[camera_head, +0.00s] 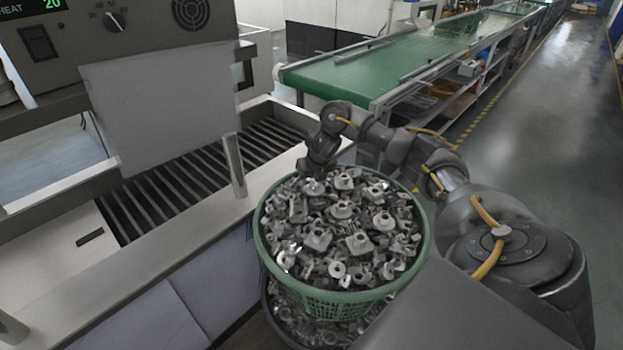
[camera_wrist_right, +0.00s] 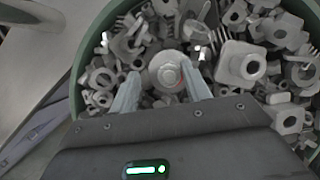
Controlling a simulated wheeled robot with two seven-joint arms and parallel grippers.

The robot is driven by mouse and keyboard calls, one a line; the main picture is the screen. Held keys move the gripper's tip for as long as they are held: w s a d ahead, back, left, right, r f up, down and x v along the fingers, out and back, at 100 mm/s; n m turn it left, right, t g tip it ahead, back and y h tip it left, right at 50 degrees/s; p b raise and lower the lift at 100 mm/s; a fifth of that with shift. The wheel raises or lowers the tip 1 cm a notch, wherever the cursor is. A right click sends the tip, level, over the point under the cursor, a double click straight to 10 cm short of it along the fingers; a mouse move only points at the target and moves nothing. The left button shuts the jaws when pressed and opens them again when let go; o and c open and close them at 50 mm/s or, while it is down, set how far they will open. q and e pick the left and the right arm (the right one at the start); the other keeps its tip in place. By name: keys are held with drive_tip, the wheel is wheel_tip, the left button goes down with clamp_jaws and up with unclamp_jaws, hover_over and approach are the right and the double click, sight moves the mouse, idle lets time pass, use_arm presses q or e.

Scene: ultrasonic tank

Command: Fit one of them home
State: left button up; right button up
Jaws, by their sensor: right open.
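A green plastic basket (camera_head: 345,303) heaped with grey metal parts (camera_head: 340,225) stands in front of the machine, right of the middle. It sits on a second container (camera_head: 300,330) of similar parts, mostly hidden below it. My right gripper (camera_head: 318,178) is over the basket's far rim area, pointing down. In the right wrist view the gripper (camera_wrist_right: 165,82) is open, with its fingers either side of a round-topped part (camera_wrist_right: 168,72); I cannot tell whether they touch it. The basket's rim (camera_wrist_right: 82,62) curves around there. My left gripper is not in view.
The machine has a slatted opening (camera_head: 195,180) left of the basket, a grey panel (camera_head: 165,110) above it and an upright metal post (camera_head: 234,165) at its front edge. A control box (camera_head: 100,40) is at upper left. A green conveyor (camera_head: 370,72) runs behind.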

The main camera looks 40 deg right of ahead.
drive_tip(key=shift+s, duration=0.1)
drive_tip(key=p+v, duration=0.4)
drive_tip(key=v, duration=0.6)
drive_tip(key=shift+r, duration=0.35)
